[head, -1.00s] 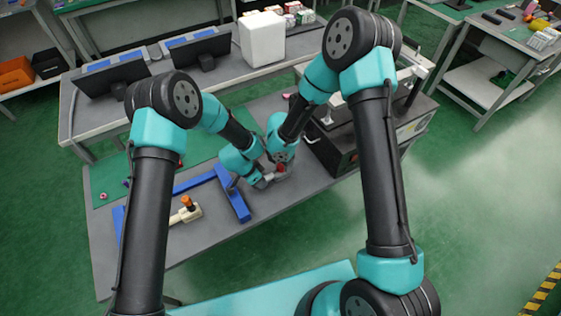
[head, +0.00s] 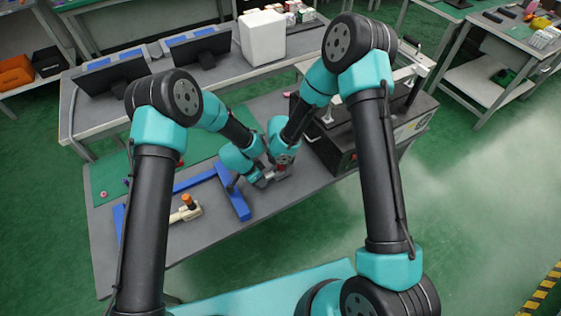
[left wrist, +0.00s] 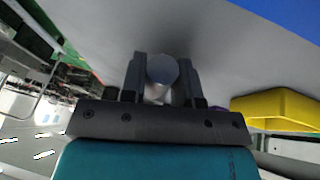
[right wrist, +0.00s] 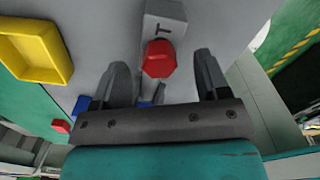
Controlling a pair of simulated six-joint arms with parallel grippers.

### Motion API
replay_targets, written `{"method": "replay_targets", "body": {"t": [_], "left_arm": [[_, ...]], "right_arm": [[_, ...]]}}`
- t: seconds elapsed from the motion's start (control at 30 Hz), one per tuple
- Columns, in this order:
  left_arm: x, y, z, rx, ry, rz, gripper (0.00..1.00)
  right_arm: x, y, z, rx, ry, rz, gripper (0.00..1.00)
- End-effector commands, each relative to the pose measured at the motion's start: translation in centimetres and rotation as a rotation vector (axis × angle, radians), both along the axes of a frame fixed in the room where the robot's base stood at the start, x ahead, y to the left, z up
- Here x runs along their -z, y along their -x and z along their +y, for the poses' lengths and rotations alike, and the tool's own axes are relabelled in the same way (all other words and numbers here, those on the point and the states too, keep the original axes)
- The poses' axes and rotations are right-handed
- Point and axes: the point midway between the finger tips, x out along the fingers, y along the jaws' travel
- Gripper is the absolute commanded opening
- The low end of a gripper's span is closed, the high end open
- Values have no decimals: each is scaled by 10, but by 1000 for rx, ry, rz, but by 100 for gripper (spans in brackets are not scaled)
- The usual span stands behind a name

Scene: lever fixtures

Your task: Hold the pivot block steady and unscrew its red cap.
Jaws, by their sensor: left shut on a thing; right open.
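The pivot block is grey. In the right wrist view the block (right wrist: 165,24) carries a dark T mark, and its red six-sided cap (right wrist: 159,62) faces the camera. My right gripper (right wrist: 160,66) is open, with one finger on each side of the cap and gaps between. In the left wrist view my left gripper (left wrist: 162,82) is shut on the rounded grey end of the pivot block (left wrist: 162,70). In the head view both grippers meet near the table's right part, and only a bit of the red cap (head: 281,168) shows between them.
A blue frame (head: 238,202) and a cream fixture with an orange knob (head: 188,207) lie left of the grippers. A black machine (head: 335,150) stands close on the right. A yellow tray (right wrist: 36,48) shows in the right wrist view. The table's front strip is clear.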

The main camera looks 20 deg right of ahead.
Motion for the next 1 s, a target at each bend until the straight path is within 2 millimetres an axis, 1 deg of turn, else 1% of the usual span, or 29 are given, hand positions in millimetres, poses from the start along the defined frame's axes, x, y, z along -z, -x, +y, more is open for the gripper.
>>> {"method": "replay_targets", "body": {"t": [0.2,0.5,1.0], "left_arm": [[0,0,0,0,0,0,0],[0,0,0,0,0,0,0],[0,0,0,0,0,0,0]], "right_arm": [[8,0,0,0,-1,1,69],[9,0,0,-1,0,0,69],[9,0,0,-1,0,0,21]]}}
